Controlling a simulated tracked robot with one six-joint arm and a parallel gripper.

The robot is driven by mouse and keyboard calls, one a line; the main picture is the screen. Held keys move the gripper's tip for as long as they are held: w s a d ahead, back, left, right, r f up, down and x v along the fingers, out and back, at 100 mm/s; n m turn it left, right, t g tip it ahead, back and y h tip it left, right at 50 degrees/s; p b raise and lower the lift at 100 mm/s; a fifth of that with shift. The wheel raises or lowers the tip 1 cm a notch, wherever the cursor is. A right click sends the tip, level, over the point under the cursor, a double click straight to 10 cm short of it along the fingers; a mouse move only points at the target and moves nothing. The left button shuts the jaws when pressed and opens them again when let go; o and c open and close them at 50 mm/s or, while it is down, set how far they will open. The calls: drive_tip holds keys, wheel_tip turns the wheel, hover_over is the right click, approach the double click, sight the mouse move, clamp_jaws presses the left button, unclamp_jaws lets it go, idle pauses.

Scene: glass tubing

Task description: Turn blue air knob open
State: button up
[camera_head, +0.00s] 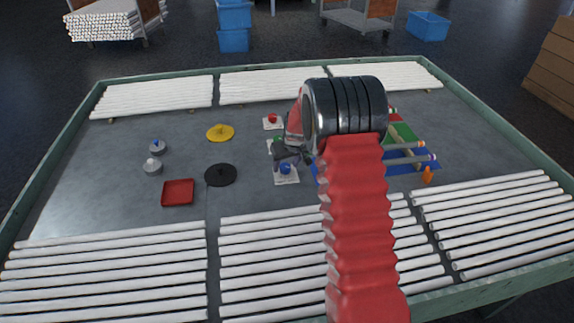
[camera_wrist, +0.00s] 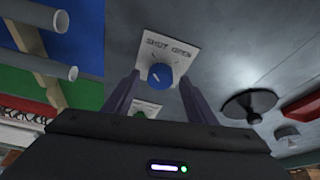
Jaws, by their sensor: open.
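The blue knob (camera_head: 286,168) sits on a white plate (camera_head: 288,180) on the grey table. In the wrist view the blue knob (camera_wrist: 160,76) has a pale pointer line, and its white plate (camera_wrist: 168,48) reads SHUT and OPEN. The pointer's exact setting is too small to tell. My gripper (camera_wrist: 159,80) is open, its dark fingertips on either side of the knob in the picture. I cannot tell whether they touch it. In the head view my gripper (camera_head: 290,156) is just above the knob, partly hidden by my arm.
A red knob (camera_head: 272,119) and a partly hidden green knob (camera_head: 277,140) stand behind. A black disc (camera_head: 221,174), yellow disc (camera_head: 220,132) and red tray (camera_head: 178,192) lie left. Glass tubes (camera_head: 408,158) on coloured panels are right. White tubes (camera_head: 110,270) line the front.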

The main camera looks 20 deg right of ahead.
drive_tip(key=shift+w+f, duration=0.1)
drive_tip(key=shift+f, duration=0.15)
drive_tip(key=shift+c, duration=0.2)
drive_tip(key=c, duration=0.9)
drive_tip(key=shift+d, duration=0.4)
drive_tip(key=shift+c, duration=0.5)
drive_tip(key=shift+a, duration=0.25)
